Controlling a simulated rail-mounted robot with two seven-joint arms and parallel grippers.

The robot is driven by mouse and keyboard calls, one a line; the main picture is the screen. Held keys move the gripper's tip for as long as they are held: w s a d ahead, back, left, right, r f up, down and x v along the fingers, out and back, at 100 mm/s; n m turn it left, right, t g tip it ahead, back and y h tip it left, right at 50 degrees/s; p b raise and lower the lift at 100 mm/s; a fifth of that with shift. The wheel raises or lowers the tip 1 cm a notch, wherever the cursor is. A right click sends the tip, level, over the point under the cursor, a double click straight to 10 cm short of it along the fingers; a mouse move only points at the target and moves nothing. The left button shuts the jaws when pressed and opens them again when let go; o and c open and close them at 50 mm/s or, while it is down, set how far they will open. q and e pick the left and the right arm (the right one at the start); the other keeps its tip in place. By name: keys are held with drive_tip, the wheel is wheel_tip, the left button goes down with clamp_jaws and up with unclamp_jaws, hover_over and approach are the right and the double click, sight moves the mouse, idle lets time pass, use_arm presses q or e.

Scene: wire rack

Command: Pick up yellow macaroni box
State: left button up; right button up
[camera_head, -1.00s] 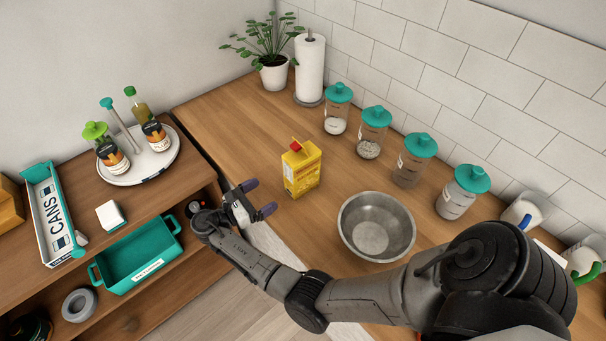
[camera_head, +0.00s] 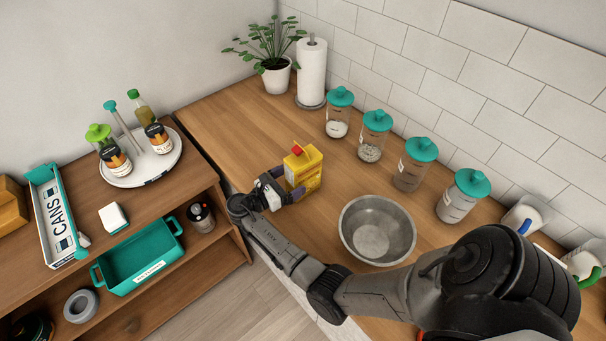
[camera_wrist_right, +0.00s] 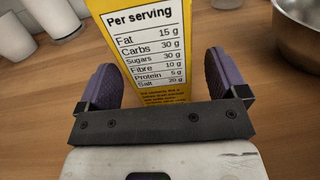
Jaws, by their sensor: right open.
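The yellow macaroni box (camera_head: 304,170) stands upright on the wooden counter, with a red piece on its top. My right gripper (camera_head: 287,190) is at the box's near left side, low down, and partly covers it. In the right wrist view the box (camera_wrist_right: 150,45) shows its nutrition panel and stands between the two purple fingers of my open right gripper (camera_wrist_right: 165,85). A gap shows between the box and the right finger; the left finger is close to the box. My left gripper is not in view.
A metal bowl (camera_head: 377,229) stands to the right of the box. Several jars with teal lids line the wall, such as this jar (camera_head: 375,136). A paper towel roll (camera_head: 312,72) and a potted plant (camera_head: 274,75) stand behind. The counter left of the box is clear.

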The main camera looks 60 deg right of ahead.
sight(300, 174)
drive_tip(key=x, duration=0.4)
drive_tip(key=shift+r, duration=0.1)
drive_tip(key=c, duration=1.2)
